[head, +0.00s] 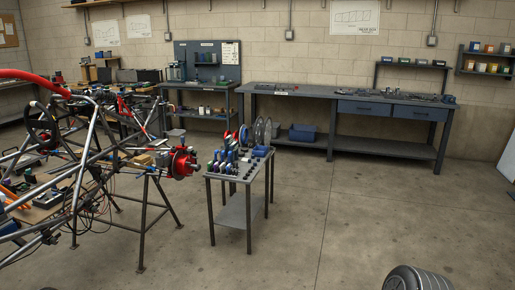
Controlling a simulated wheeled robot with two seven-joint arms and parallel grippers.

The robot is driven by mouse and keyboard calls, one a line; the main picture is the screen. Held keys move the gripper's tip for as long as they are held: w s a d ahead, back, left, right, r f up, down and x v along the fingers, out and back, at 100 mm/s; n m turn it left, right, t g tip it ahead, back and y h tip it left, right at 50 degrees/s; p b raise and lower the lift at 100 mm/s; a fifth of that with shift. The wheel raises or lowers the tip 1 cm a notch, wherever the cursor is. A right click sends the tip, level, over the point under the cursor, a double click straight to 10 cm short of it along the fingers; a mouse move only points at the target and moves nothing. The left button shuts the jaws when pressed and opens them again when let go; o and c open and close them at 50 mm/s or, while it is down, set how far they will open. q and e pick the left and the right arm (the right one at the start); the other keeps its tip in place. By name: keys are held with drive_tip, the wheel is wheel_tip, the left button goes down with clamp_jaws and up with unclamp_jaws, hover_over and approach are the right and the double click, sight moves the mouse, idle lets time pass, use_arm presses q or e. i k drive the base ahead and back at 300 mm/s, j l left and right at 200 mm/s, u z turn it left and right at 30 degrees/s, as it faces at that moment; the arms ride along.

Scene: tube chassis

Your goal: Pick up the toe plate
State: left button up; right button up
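I cannot tell for sure which object is the toe plate. Two thin grey plate-like pieces (262,131) with rounded tops stand upright, side by side, at the back right of a small grey cart table (245,176). They are small in the head view, and their lower parts are partly hidden by other items on the table. Neither of my grippers shows in the head view, and nothing is seen held.
A tube chassis (85,155) on stands fills the left, with a red brake hub (183,163) close to the cart table. A long workbench (345,93) lines the back wall. A tire (416,279) lies front right. The floor (340,215) right of the cart is clear.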

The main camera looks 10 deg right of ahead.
sight(230, 139)
drive_tip(key=i+l+z, duration=0.25)
drive_tip(key=i, duration=0.6)
drive_tip(key=i+z, duration=0.3)
drive_tip(key=i, duration=1.8)
drive_tip(key=i+l+u, duration=0.1)
drive_tip(key=i, duration=1.2)
drive_tip(key=i+l+u, duration=0.15)
drive_tip(key=i+u, duration=0.15)
drive_tip(key=i, duration=0.2)
drive_tip(key=i+l+u, duration=0.3)
drive_tip(key=i, duration=0.25)
